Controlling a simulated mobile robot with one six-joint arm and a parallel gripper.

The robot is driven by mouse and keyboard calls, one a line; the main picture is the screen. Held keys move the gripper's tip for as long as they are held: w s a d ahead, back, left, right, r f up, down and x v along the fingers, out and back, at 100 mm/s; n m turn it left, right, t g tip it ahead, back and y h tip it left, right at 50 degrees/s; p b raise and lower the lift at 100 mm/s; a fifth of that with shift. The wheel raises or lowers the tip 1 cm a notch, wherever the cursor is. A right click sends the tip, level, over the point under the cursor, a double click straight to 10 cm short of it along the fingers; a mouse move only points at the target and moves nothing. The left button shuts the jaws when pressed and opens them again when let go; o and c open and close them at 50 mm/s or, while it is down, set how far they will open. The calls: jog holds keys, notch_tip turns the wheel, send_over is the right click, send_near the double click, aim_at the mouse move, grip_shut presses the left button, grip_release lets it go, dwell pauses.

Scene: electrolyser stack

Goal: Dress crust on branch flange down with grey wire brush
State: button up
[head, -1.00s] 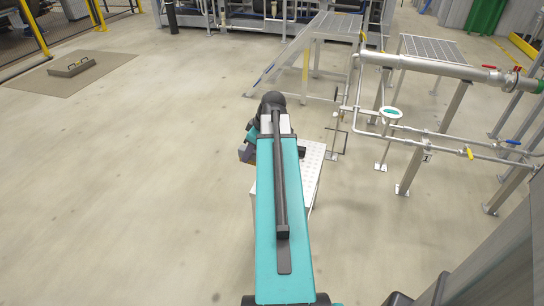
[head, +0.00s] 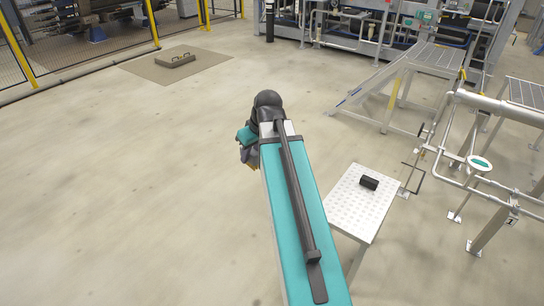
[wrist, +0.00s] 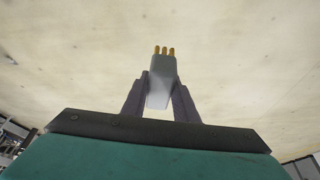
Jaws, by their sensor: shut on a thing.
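The grey wire brush (wrist: 160,78) shows in the wrist view, a grey block with several short yellow bristle tufts at its far end. My gripper (wrist: 160,84) is shut on it, one dark finger on each side, with the bristles pointing away from the wrist. Only bare floor shows behind the brush. In the head view my arm hides most of the gripper, and the brush cannot be made out clearly. Pipework (head: 500,107) stands at the right of the head view. I cannot tell which part is the branch flange, and no crust can be made out.
A small white perforated table (head: 345,208) with a black object (head: 369,183) stands right of my arm. A floor hatch (head: 176,61) lies at back left by yellow-posted fencing. Open floor stretches left.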

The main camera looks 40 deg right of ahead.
jog(key=w+a+r+p, duration=0.1)
jog(key=a+r, duration=0.2)
jog(key=a, duration=0.4)
jog(key=w+a+r+p, duration=0.1)
jog(key=a+r, duration=0.3)
jog(key=a, duration=0.4)
jog(key=w+a+r+m+p, duration=0.1)
jog(key=a+r, duration=0.2)
jog(key=a, duration=0.4)
jog(key=shift+a+r, duration=0.3)
jog(key=shift+a, duration=0.05)
jog(key=shift+w+a, duration=0.1)
